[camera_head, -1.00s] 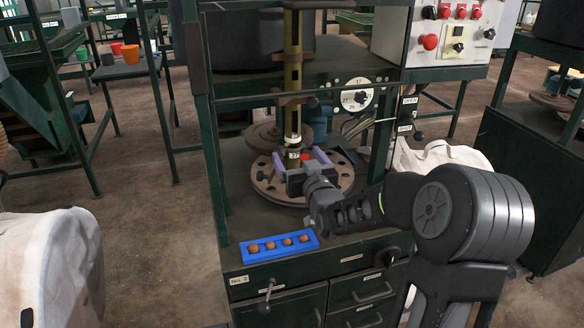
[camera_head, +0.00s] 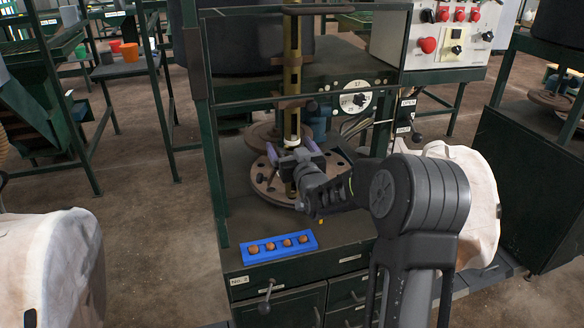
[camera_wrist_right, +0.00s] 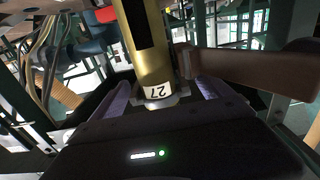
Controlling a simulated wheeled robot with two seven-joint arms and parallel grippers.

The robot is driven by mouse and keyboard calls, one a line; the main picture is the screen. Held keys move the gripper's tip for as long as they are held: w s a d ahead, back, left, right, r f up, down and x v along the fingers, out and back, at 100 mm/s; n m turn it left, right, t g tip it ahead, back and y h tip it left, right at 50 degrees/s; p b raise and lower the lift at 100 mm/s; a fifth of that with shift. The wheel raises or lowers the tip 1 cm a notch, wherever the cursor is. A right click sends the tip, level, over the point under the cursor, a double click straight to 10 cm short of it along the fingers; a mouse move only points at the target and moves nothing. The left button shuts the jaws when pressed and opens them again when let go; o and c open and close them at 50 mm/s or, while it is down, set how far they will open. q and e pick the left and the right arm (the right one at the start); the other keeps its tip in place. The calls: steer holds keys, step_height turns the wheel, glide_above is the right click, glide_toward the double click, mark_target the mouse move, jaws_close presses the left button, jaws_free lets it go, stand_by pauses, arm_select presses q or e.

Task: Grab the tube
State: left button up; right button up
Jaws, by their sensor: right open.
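The tube (camera_head: 292,75) is a brass-coloured upright cylinder hanging in the dark green frame, with a pale numbered band near its lower end. In the right wrist view the tube (camera_wrist_right: 146,40) comes down between the two purple fingers, its "27" label close to my palm. My right gripper (camera_head: 291,150) is open, with one finger on each side of the tube's lower end. In the wrist view (camera_wrist_right: 165,92) gaps show between the fingers and the tube. My left gripper is not in view.
A round brown perforated plate (camera_head: 265,188) lies below the tube. A blue tray (camera_head: 262,257) with several brown balls sits at the cabinet's front edge. A control box (camera_head: 428,30) is at the upper right. White sacks (camera_head: 45,270) stand at both sides.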

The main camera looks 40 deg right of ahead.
steer(key=shift+w+d, duration=0.2)
steer(key=shift+w, duration=0.4)
steer(key=shift+c, duration=0.2)
jaws_close()
stand_by(0.7)
